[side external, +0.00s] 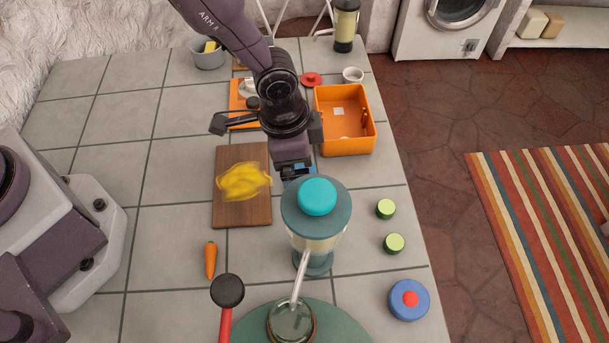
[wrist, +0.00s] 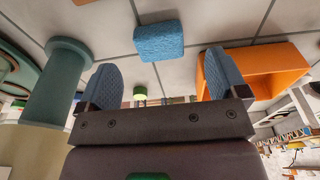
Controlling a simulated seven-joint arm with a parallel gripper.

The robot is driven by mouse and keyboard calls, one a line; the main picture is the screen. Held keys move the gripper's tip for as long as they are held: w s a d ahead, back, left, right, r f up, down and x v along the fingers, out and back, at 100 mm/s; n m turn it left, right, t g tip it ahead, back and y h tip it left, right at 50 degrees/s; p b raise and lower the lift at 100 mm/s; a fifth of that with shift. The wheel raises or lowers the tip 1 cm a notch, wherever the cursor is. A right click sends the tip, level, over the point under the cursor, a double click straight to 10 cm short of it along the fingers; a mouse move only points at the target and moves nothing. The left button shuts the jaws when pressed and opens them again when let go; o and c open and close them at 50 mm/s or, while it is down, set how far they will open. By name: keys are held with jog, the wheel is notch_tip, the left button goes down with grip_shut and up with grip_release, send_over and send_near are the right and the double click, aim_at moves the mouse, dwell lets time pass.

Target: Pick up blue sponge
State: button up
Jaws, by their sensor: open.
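The blue sponge (wrist: 158,40) is a small textured block lying on the tiled counter, seen in the wrist view. It sits just beyond my open fingertips, roughly centred between them, with nothing touching it. My gripper (wrist: 160,66) is open and empty, its two blue finger pads wide apart. In the side view my gripper (side external: 293,169) points down low over the counter, behind the teal-lidded blender. There the sponge is mostly hidden by the gripper and blender, and I cannot clearly separate its blue from the finger pads.
The teal-lidded blender (side external: 316,215) stands close in front of my gripper. A cutting board (side external: 255,213) with a yellow item (side external: 243,181) lies left. An orange bin (side external: 347,147) stands behind right. Cucumber pieces (side external: 386,209) lie right; a carrot (side external: 210,260) lies front left.

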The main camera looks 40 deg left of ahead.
jog(key=f, duration=0.3)
jog(key=w+d+f, duration=0.1)
jog(key=f, duration=0.1)
jog(key=c, duration=1)
